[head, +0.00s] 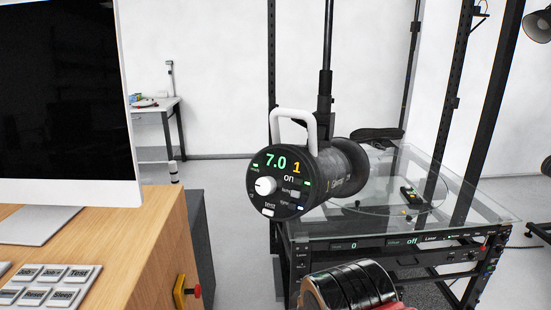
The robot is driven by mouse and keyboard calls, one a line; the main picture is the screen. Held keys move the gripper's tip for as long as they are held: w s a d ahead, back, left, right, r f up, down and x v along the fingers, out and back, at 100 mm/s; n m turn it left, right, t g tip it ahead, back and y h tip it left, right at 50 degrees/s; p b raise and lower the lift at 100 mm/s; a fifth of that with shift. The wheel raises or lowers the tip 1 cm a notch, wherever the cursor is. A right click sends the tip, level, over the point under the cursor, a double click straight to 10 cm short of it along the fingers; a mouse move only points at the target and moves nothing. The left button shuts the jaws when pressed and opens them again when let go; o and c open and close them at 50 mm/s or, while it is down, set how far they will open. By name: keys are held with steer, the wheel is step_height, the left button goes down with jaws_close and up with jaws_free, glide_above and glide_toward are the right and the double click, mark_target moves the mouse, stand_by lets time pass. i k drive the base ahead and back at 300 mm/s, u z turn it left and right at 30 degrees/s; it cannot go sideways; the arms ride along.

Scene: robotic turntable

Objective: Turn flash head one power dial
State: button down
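The flash head (335,172) is a black cylinder with a white handle on top, held at a black vertical pole. Its round control face (283,208) is turned toward me and shows a green 7.0, an orange 1 and the word "on". The white power dial (265,186) sits at the left of that face, with nothing touching it.
A glass-topped turntable (480,212) with a small dark object (410,194) stands behind and right. A wooden desk (150,240) with a monitor (60,95) and labelled buttons (50,284) is at left. A black ribbed shape with red, unclear to me, fills the bottom middle.

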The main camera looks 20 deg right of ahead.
mark_target(266, 185)
steer(key=u, duration=0.6)
steer(key=k, duration=0.8)
steer(key=u, duration=1)
steer(key=k, duration=0.6)
steer(key=u, duration=0.6)
steer(key=i, duration=1.45)
steer(key=z, duration=0.6)
